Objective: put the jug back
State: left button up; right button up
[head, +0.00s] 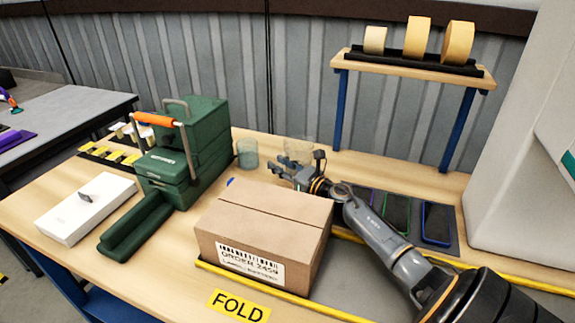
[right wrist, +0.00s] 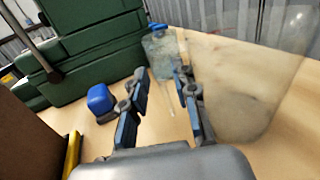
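A clear, see-through vessel, which looks like the jug (head: 300,148), stands on the bench behind my right gripper (head: 297,178). In the right wrist view a large clear vessel (right wrist: 235,85) fills the right side, close beside the right finger. My right gripper (right wrist: 162,75) has its fingers apart, with no solid thing clearly held; a faint clear edge shows between them, and I cannot tell whether it touches. A smaller teal-tinted clear container (head: 247,154) stands left of the jug. It also shows in the right wrist view (right wrist: 160,55), with blue at its top. My left gripper is not in view.
A brown carton (head: 262,220) stands in front of my right gripper. A green case (head: 185,140) with an orange handle stands left. A blue block (right wrist: 100,100) lies near the left finger. A shelf (head: 410,67) with tape rolls stands behind; a dark tray (head: 451,197) lies right.

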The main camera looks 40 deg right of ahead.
jog(key=shift+s, duration=0.3)
jog(key=s, duration=0.7)
jog(key=s+d, duration=0.1)
jog(key=s, duration=0.3)
jog(key=shift+s+r, duration=0.1)
jog(key=shift+s, duration=0.15)
dwell(0.7)
